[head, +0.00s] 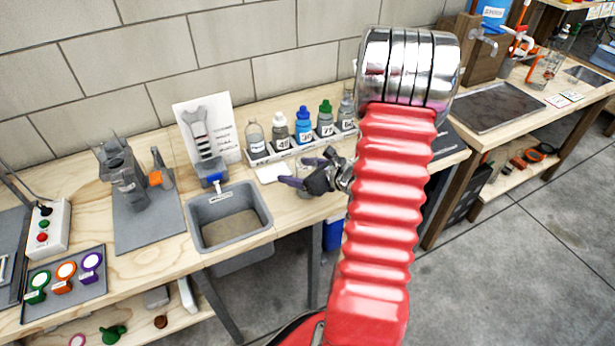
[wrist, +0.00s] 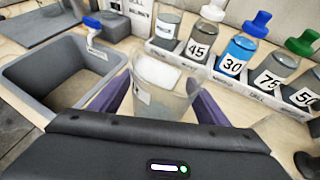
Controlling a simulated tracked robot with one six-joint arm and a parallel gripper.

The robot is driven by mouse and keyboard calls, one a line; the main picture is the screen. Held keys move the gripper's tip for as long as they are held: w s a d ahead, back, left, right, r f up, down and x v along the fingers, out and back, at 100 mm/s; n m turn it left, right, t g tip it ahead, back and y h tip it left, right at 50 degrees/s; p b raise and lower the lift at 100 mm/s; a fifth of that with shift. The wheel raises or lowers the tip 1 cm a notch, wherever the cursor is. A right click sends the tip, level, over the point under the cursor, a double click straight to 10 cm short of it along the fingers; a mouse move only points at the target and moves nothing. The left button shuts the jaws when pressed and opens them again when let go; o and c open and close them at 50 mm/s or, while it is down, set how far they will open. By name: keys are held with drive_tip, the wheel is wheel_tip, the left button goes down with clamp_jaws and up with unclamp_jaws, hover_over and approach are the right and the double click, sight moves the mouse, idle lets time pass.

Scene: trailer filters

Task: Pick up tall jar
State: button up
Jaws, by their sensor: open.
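A clear, see-through jar (wrist: 163,85) with a small white label on its left side stands in the middle of the wrist view. I take it for the tall jar. My gripper (wrist: 157,105) is open, with one purple finger at each side of the jar; I cannot tell whether either finger touches it. The jar's lower part is hidden behind the dark gripper body. In the head view my gripper (head: 305,172) is over the workbench, right of the sink; the jar is hard to make out there.
A pale rack (wrist: 215,73) with several numbered bottles stands just behind the jar. A white square pad (head: 271,173) lies before the rack. The grey sink (head: 200,201) with its tap is to the left. A printed sign (head: 226,127) leans at the wall.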

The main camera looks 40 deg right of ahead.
drive_tip(key=shift+c, duration=0.4)
drive_tip(key=c, duration=1.2)
